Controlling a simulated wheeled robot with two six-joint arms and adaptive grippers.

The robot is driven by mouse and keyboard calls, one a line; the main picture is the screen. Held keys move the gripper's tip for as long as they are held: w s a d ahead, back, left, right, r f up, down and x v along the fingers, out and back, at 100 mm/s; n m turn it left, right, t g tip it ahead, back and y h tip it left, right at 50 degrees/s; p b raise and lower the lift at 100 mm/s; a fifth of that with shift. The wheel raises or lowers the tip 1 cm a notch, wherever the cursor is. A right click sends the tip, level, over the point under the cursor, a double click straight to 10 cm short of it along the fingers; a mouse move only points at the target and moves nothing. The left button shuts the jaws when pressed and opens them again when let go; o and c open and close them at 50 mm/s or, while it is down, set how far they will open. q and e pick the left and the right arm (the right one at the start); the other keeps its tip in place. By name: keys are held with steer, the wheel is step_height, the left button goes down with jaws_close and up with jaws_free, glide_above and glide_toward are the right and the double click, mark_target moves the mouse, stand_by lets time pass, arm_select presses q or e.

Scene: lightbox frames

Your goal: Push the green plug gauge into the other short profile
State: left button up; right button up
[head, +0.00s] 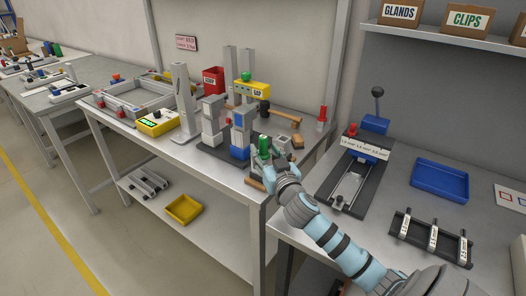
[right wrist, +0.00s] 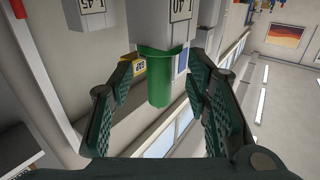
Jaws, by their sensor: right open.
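The green plug gauge (head: 264,146) stands out at the right end of the fixture bench in the head view. In the right wrist view the green plug gauge (right wrist: 158,82) has its collar at the end face of a grey profile (right wrist: 166,20) with a white number label. How deep it sits inside is hidden. A second labelled profile (right wrist: 88,14) is beside it, further left. My right gripper (head: 268,172) is open; in the wrist view its fingers (right wrist: 160,112) are on either side of the gauge, with visible gaps. My left gripper is not in view.
Upright grey posts, a red bin (head: 213,80) and a yellow box (head: 251,89) stand close behind the gauge. A yellow device (head: 158,122) is further left. On the right bench are a lever press (head: 352,172), a blue tray (head: 440,179) and a black rack (head: 432,237).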

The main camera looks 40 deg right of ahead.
steer(key=x, duration=0.2)
steer(key=shift+w+d, duration=0.15)
steer(key=shift+w, duration=0.15)
steer(key=shift+r, duration=0.1)
jaws_close()
